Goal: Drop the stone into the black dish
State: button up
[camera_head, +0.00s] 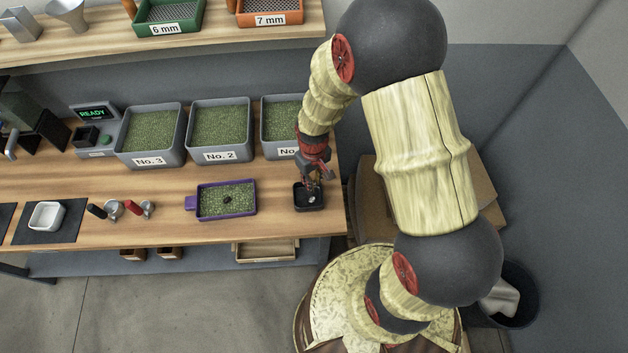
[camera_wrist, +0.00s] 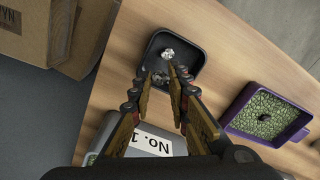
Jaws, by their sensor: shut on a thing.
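The black dish (camera_head: 318,206) stands on the wooden counter near its right end. It also shows in the wrist view (camera_wrist: 198,44). My gripper (camera_head: 313,186) points down over the dish, with its fingertips (camera_wrist: 160,73) above the dish's near part in the wrist view. It is shut on a small greyish stone (camera_wrist: 158,77), partly hidden between the fingertips. A pale, shiny lump (camera_wrist: 167,55) shows just beyond the tips, against the dish floor. It is also a light spot in the head view (camera_head: 311,199). I cannot tell whether it touches the dish.
A purple tray of green beans (camera_head: 256,200) with a dark thing on top lies left of the dish. Grey bins of green beans (camera_head: 187,136) stand behind. Cardboard boxes (camera_wrist: 47,30) are beyond the counter's right edge. Bare counter lies between dish and tray.

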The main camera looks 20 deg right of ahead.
jog(key=shift+f+b, duration=1.35)
jog(key=shift+f, duration=0.85)
jog(key=o, duration=0.8)
jog(key=shift+o, duration=0.2)
notch_tip(320, 180, up, 12)
jog(key=shift+r, duration=0.1)
